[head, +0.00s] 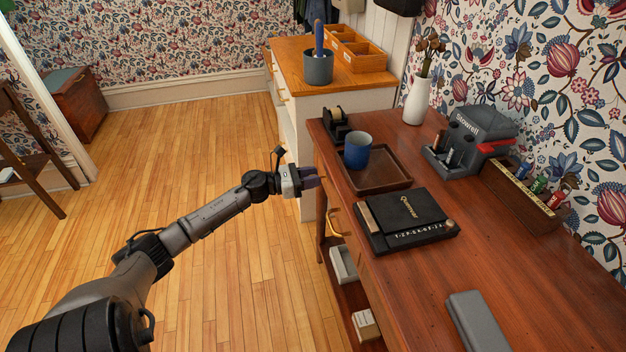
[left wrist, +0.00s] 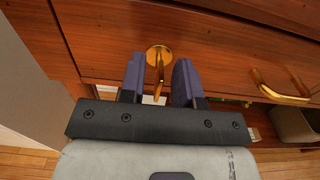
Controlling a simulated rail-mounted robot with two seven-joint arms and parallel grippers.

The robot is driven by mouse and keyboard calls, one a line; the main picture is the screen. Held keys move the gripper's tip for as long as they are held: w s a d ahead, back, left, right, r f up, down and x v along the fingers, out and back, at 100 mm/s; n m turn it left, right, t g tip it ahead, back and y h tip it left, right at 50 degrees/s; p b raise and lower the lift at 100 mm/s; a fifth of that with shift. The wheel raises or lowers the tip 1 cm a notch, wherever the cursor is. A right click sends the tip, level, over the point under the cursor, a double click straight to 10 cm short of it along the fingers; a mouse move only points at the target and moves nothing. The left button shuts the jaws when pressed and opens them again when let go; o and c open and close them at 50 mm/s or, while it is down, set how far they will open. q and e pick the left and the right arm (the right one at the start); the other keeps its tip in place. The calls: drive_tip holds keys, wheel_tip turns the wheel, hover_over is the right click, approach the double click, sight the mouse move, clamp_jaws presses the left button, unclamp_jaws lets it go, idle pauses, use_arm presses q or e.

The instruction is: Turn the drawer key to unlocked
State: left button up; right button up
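The brass drawer key (left wrist: 159,73) sits in a round brass lock plate on the front of the wooden drawer (left wrist: 215,55) in the left wrist view. Its bow is seen nearly edge-on and looks upright. My left gripper (left wrist: 160,82) is open, with one dark finger on each side of the key in the picture. Gaps show between the key and both fingers, so nothing is gripped. In the head view my left gripper (head: 310,182) is at the desk's front edge, and the key is hidden there. My right gripper is not in view.
A brass drawer handle (left wrist: 282,91) is right of the key; it also shows in the head view (head: 338,222). The desk top (head: 440,262) holds a tray (head: 392,181) with a blue mug (head: 357,151) and a black device (head: 408,220).

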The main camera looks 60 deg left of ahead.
use_arm(q)
drive_tip(key=shift+w, duration=0.2)
clamp_jaws()
idle(0.3)
